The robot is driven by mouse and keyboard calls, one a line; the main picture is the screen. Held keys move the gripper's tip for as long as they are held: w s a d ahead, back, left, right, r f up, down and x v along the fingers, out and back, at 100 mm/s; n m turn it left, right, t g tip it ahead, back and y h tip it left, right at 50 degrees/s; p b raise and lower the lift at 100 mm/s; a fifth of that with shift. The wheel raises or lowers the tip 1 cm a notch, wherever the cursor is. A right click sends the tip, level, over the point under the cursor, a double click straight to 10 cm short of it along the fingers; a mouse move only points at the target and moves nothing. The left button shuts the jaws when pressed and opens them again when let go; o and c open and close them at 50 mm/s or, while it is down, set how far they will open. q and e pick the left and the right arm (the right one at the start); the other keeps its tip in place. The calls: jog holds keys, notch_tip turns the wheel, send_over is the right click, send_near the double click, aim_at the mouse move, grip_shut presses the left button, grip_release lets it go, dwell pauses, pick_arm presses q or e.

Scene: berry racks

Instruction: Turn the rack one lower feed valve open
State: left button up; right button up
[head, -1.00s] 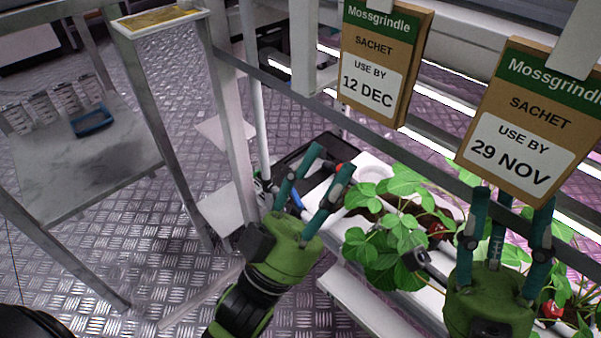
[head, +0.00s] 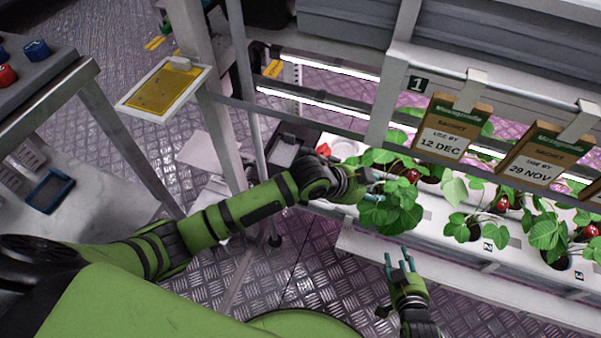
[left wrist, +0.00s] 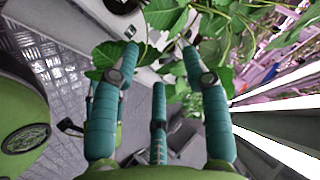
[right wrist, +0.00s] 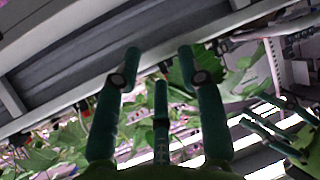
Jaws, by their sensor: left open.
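Rack one carries a "1" plate (head: 417,84) on its upper rail. A small red part (head: 323,150), possibly the lower feed valve's handle, shows at the left end of the rack's lower white gutter (head: 432,200); its setting is too small to read. My left gripper (head: 369,184) is to the right of and below this red part, among the strawberry leaves (head: 395,210), which partly hide its fingers. In the left wrist view its fingers (left wrist: 160,54) are apart and empty, close to leaves. My right gripper (head: 397,256) is open and empty in front of the gutter.
Two sachet cards, 12 DEC (head: 446,132) and 29 NOV (head: 543,160), hang from the rail above the plants. A yellow pad in a white frame (head: 165,90) and a metal table (head: 100,125) stand left. The floor before the gutter (head: 300,262) is clear.

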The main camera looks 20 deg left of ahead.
pick_arm(q)
jog(key=a+m+g+y+p, duration=0.1)
jog(key=a+g+y, duration=0.1)
jog(key=a, duration=0.3)
jog(key=s+a+m+g+y+p, duration=0.1)
jog(key=a+g+y+p, duration=0.1)
jog(key=a, duration=0.3)
jog(key=a+m+g+y+p, duration=0.1)
jog(key=a+g+y, duration=0.1)
jog(key=a, duration=0.4)
jog(key=shift+s+a+r+m+y, duration=0.1)
jog(key=shift+s+r+m+y, duration=0.1)
jog(key=shift+r+m+y, duration=0.15)
jog(key=shift+g, duration=0.3)
notch_tip(320, 180, down, 6)
jog(key=shift+a+r+b, duration=0.15)
jog(key=shift+b, duration=0.55)
jog(key=shift+f, duration=0.7)
pick_arm(e)
jog(key=s+d+f+g+h, duration=0.1)
jog(key=s+d+f+g, duration=0.1)
jog(key=s, duration=0.3)
jog(key=s+d+f+g+h, duration=0.1)
jog(key=s+d+f+g, duration=0.1)
jog(key=s+f, duration=0.3)
jog(key=s+d+f+m+g, duration=0.1)
jog(key=s+d+f+g, duration=0.1)
jog(key=s+f+g, duration=0.2)
jog(key=shift+s+h, duration=0.4)
jog(key=shift+s, duration=0.85)
